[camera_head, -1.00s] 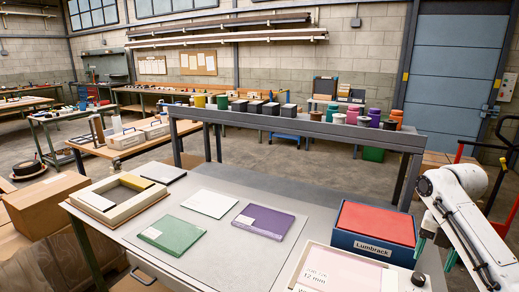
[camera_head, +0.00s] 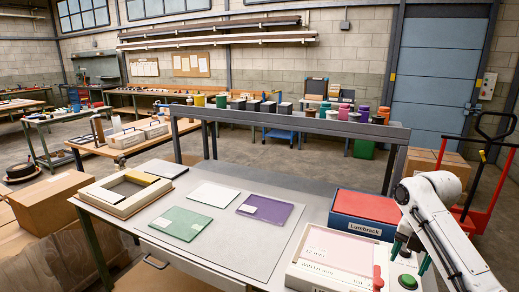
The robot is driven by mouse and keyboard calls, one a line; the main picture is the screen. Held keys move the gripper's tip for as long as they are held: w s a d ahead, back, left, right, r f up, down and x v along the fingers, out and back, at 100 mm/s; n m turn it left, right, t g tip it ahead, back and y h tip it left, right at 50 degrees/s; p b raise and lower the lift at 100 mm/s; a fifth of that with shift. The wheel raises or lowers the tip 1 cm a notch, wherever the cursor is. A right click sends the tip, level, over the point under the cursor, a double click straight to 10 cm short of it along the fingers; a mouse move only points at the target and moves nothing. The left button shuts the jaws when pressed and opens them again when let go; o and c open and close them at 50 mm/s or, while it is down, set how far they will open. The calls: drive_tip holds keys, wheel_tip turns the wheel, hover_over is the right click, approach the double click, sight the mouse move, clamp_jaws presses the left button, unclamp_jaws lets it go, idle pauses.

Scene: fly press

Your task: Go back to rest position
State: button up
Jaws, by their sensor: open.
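My white arm comes in at the lower right. My gripper (camera_head: 411,254) has two green-tipped fingers, apart and with nothing visible between them. It is above or beside the right end of a cream machine (camera_head: 310,279) with a pink panel (camera_head: 338,249) and a green round button (camera_head: 407,281). I cannot tell how high above the button it is. A blue box (camera_head: 363,226) marked Lumbrack with a red top stands just behind the machine, left of my arm.
The grey table (camera_head: 240,235) carries green (camera_head: 180,223), white (camera_head: 214,194) and purple (camera_head: 264,209) sheets and a cream frame (camera_head: 105,203) at left. A rack (camera_head: 300,122) with several colored pots stands behind. A red pallet truck (camera_head: 478,213) is on the right.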

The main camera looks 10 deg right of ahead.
drive_tip(key=a+f+m, duration=0.1)
drive_tip(key=a, duration=0.2)
drive_tip(key=a+f+m+t, duration=0.1)
drive_tip(key=a+f, duration=0.1)
drive_tip(key=a, duration=0.1)
drive_tip(key=a+f+m+y, duration=0.1)
drive_tip(key=a, duration=0.2)
drive_tip(key=shift+a+f, duration=0.35)
drive_tip(key=s+a+f+m+t+y, duration=0.1)
drive_tip(key=s+a+f+m, duration=0.3)
drive_tip(key=a+m, duration=0.15)
drive_tip(key=s+a+f+m+t, duration=0.1)
drive_tip(key=s+a+f+m, duration=0.25)
drive_tip(key=a, duration=0.35)
drive_tip(key=s+d+f+m+h, duration=0.1)
drive_tip(key=s+m, duration=0.3)
drive_tip(key=s, duration=0.5)
drive_tip(key=s+d+f+m+g, duration=0.1)
drive_tip(key=s+f+m, duration=0.2)
drive_tip(key=s, duration=0.7)
drive_tip(key=s+d+f+m+g+h, duration=0.1)
drive_tip(key=s+f+m, duration=0.2)
drive_tip(key=s+m, duration=0.4)
drive_tip(key=s, duration=0.3)
drive_tip(key=shift+s+d+h, duration=0.2)
drive_tip(key=shift+d+h, duration=0.1)
drive_tip(key=shift+d, duration=0.1)
